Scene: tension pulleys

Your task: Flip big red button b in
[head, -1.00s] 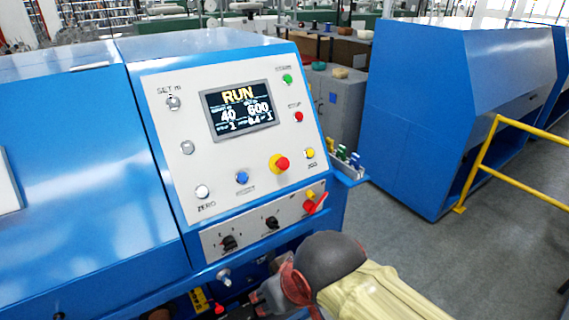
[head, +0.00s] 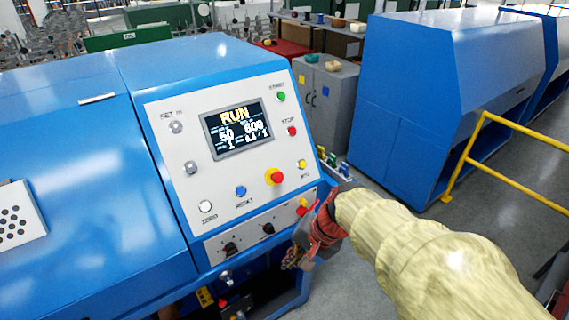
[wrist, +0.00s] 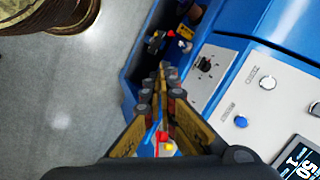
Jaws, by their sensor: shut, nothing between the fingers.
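A big red button (head: 277,177) on a yellow collar stands out from the lower right of the light grey control panel (head: 180,217) in the head view. I cannot make it out in the wrist view. A red switch on a yellow base (head: 302,206) sits lower, at the right end of the knob strip, partly beside my arm. My gripper (head: 292,257) is below and right of the big button, in front of the machine's lower front, apart from the button. In the wrist view my gripper (wrist: 161,72) has its fingers together and empty; a small red part (wrist: 163,136) shows between the finger links.
The screen (head: 237,129) reads RUN. Several smaller buttons surround it, including a white one (head: 206,206) and a blue one (head: 240,191). Black knobs (head: 230,248) sit below. A yellow rail (head: 480,140) and a second blue machine (head: 430,110) stand to the right.

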